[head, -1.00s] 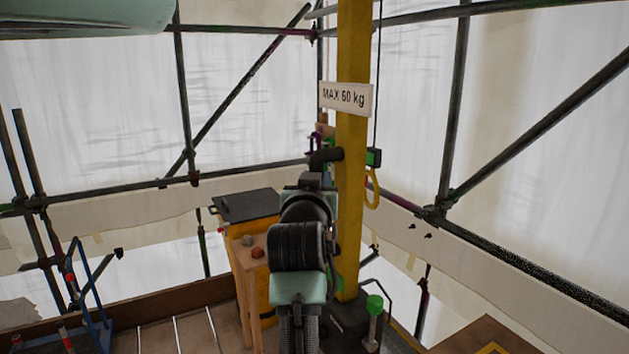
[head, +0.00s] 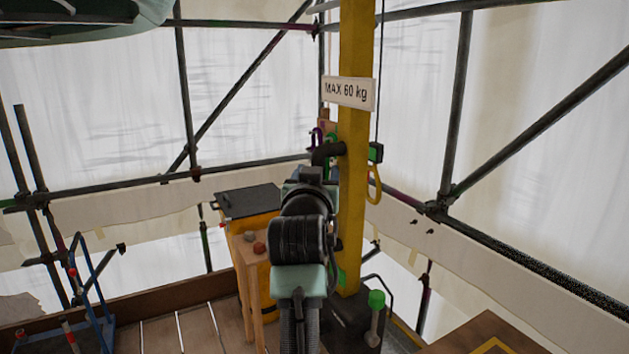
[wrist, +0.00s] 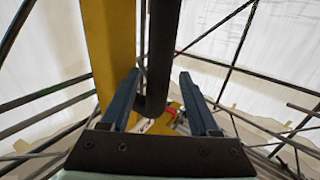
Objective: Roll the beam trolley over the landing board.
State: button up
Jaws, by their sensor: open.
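My gripper (wrist: 160,74) is open in the wrist view, with two blue fingers apart. A dark bent bar (wrist: 161,60) shows between the fingers in that picture; I cannot tell if either finger touches it. In the head view, a black handle (head: 326,152) sticks out to the left from the yellow post (head: 352,210), just above my wrist; it may be the same bar. My wrist hides the fingers in the head view. I cannot make out the beam trolley. A brown board with a yellow marking (head: 485,338) lies at the lower right; I cannot tell if it is the landing board.
A sign reading "MAX 60 kg" (head: 348,93) is on the post. A green-and-black box (head: 375,153) with a yellow loop (head: 375,185) hangs right of it. A wooden stand (head: 257,275) and yellow bin (head: 250,205) stand left of it. Scaffold tubes and sheeting surround the place.

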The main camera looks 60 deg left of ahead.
jog(key=b+v, duration=0.4)
jog(key=v, duration=0.8)
jog(key=shift+s+d+b, duration=0.2)
jog(key=shift+s+b, duration=0.1)
jog(key=shift+b, duration=0.05)
jog(key=w+d+r+m+t+h, duration=0.1)
jog(key=w+d+r+m+t, duration=0.15)
jog(key=d, duration=0.55)
jog(key=w+d+r+m+t+h, duration=0.1)
jog(key=w+d+r+t+h, duration=0.1)
jog(key=d+r+t, duration=0.35)
jog(key=w+d+r+m+t+h, duration=0.1)
jog(key=w+d+r+m+t, duration=0.15)
jog(key=d, duration=0.75)
jog(key=s+d+r+m+t+h, duration=0.2)
jog(key=d+h, duration=0.3)
jog(key=d, duration=0.4)
jog(key=s+d+r+m+t+h, duration=0.2)
jog(key=s+d+r+t+h, duration=0.1)
jog(key=d, duration=0.6)
jog(key=shift+s+r+t+h, duration=0.25)
jog(key=shift+r+t+h, duration=0.2)
jog(key=shift+h, duration=0.65)
jog(key=shift+a, duration=0.15)
